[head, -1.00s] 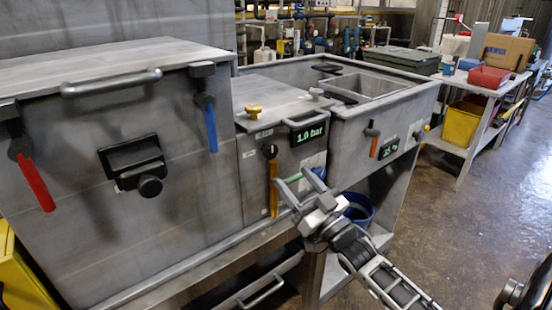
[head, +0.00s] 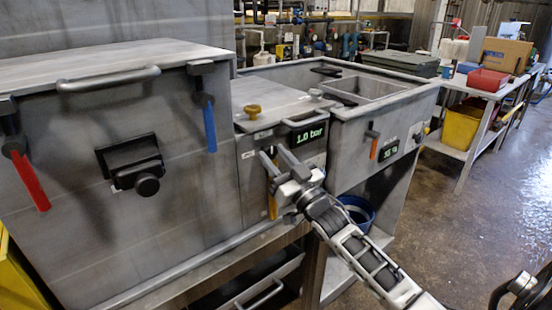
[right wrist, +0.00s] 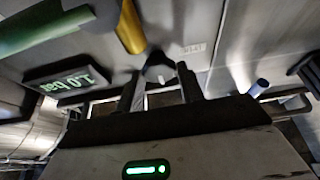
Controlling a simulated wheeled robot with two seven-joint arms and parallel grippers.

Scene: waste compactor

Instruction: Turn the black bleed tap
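The black bleed tap (right wrist: 160,59) shows in the right wrist view as a small dark knob on the metal panel. In the head view my right gripper hides it, above the yellow handle (head: 272,207). My right gripper (head: 275,158) is open at the panel, left of the lit 1.0 bar display (head: 309,135). In the right wrist view its two fingers (right wrist: 160,88) stand apart, one on each side of the tap. I cannot tell whether they touch it.
The yellow handle (right wrist: 130,27) and a green bar (right wrist: 40,30) lie close by in the right wrist view. A brass knob (head: 253,110) is on top of the unit. Red (head: 30,182), blue (head: 210,128) and orange (head: 374,149) handles hang on the front panels. The floor at right is clear.

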